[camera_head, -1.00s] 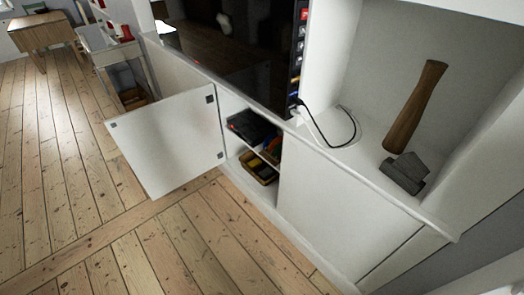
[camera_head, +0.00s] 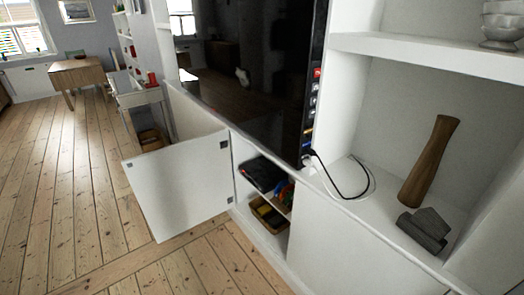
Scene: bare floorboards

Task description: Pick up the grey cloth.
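A dark grey, folded-looking thing (camera_head: 424,229) lies on the white cabinet top at the right, in the open niche. It looks like the grey cloth, but its material is hard to tell. It lies close in front of the foot of a tall brown wooden piece (camera_head: 430,162); I cannot tell whether they touch. Neither of my grippers is in view.
A white cabinet door (camera_head: 178,188) stands open into the room. Inside are a black item (camera_head: 262,174) and a box (camera_head: 268,214). A black cable (camera_head: 342,188) lies on the cabinet top beside the dark screen (camera_head: 255,70). Floorboards (camera_head: 65,190) at left are clear.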

